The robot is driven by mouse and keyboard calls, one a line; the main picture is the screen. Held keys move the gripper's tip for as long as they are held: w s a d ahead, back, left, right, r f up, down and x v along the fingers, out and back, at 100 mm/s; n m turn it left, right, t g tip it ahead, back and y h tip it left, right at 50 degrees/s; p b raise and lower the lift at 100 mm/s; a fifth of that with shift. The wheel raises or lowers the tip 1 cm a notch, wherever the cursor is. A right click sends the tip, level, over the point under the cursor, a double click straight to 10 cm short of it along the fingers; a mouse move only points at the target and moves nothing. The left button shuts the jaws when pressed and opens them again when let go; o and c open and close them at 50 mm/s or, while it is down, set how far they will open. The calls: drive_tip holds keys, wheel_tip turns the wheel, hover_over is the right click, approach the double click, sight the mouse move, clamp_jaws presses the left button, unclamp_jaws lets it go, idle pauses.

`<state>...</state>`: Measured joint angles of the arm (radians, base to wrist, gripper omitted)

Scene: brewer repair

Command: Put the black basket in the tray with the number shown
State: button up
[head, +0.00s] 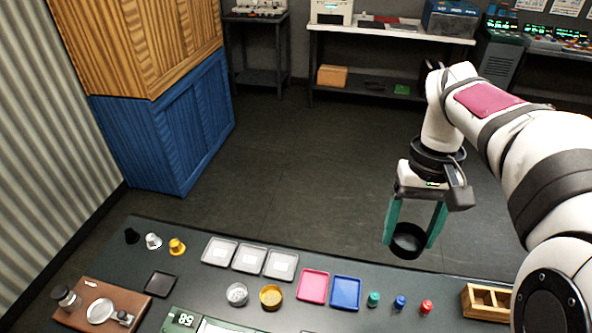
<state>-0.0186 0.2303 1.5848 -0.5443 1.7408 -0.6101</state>
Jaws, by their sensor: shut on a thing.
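My gripper (410,242) is at the right, its two teal fingers shut on the black basket (408,250). The basket is round, open at the top and roughly upright, near the table's far edge. Three grey trays (219,251) (249,257) (281,263) with pale labels lie in a row left of the gripper; their markings are too small to read.
Silver (237,293) and gold (271,296) baskets stand before the grey trays. Pink (313,286) and blue (345,291) trays lie beside them. Several small coloured tampers (400,303) and a wooden holder (486,302) are at right. A small black tray (160,284) is at left.

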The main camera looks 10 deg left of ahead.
drive_tip(key=w+a+f+n+t, duration=0.1)
drive_tip(key=w+a+f+n, duration=0.1)
drive_tip(key=a+f+n, duration=0.5)
drive_tip(key=w+a+f+n+t, duration=0.1)
drive_tip(key=a+f+n, duration=0.6)
drive_tip(key=a+n, duration=0.7)
drive_tip(key=w+a+f+n, duration=0.4)
drive_tip(key=a+f+n, duration=0.3)
drive_tip(key=a+n, duration=0.4)
drive_tip(key=shift+w+a+t, duration=0.1)
drive_tip(key=shift+t, duration=0.3)
drive_tip(key=f, duration=0.4)
drive_tip(key=shift+a, duration=0.2)
drive_tip(key=shift+f, duration=0.1)
drive_tip(key=shift+f, duration=0.35)
drive_tip(key=shift+f, duration=0.2)
drive_tip(key=o, duration=1.5)
